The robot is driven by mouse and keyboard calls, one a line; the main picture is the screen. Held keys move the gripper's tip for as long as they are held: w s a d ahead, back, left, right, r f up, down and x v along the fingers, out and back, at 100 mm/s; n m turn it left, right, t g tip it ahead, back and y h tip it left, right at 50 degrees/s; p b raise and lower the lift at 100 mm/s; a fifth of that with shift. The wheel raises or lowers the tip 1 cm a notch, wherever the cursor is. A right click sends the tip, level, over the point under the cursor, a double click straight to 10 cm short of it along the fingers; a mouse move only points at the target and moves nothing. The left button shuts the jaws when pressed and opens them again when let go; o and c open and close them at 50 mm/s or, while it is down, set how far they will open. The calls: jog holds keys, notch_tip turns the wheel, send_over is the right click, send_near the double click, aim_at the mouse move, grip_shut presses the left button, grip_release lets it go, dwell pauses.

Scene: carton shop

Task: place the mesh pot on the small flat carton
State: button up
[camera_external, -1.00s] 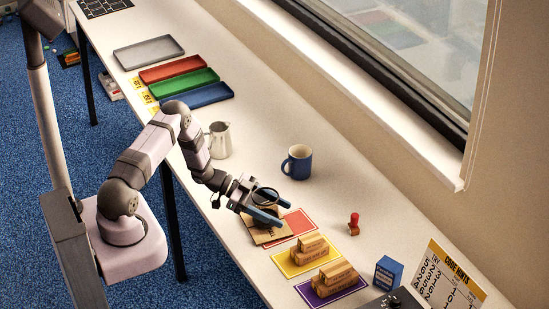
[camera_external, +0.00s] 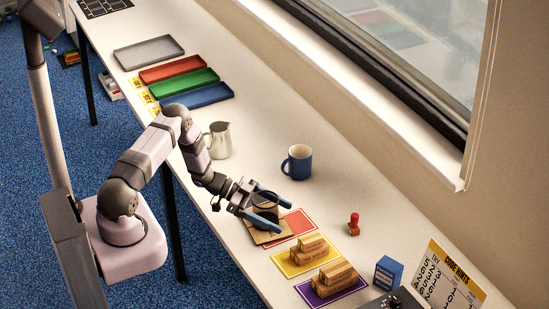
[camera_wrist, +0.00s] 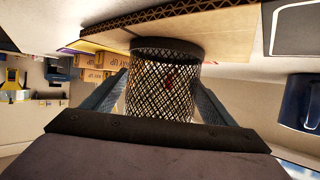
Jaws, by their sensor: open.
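The black mesh pot (camera_wrist: 160,95) stands between my fingers in the wrist view, its solid dark end against the small flat carton (camera_wrist: 228,38); it appears to rest on it. In the external view the pot (camera_external: 266,207) is over the brown carton (camera_external: 262,238), partly hidden by my fingers. The carton lies partly on a red mat (camera_external: 301,222). My gripper (camera_external: 276,211) is open, with one finger on each side of the pot; I cannot tell whether either finger touches it.
A blue mug (camera_external: 297,163) stands behind the carton and a metal jug (camera_external: 219,140) to the left. A red stamp (camera_external: 354,224) is at the right. Stacked cartons occupy the yellow mat (camera_external: 288,269) and purple mat (camera_external: 316,297). The table between mug and window is clear.

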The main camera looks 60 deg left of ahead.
jog(key=shift+r, duration=0.15)
jog(key=b+v, duration=0.3)
jog(key=v, duration=0.8)
jog(key=shift+s+a+r+b, duration=0.1)
jog(key=shift+a+b, duration=0.05)
jog(key=shift+b, duration=0.2)
jog(key=shift+s+a+r, duration=0.15)
jog(key=shift+s, duration=0.1)
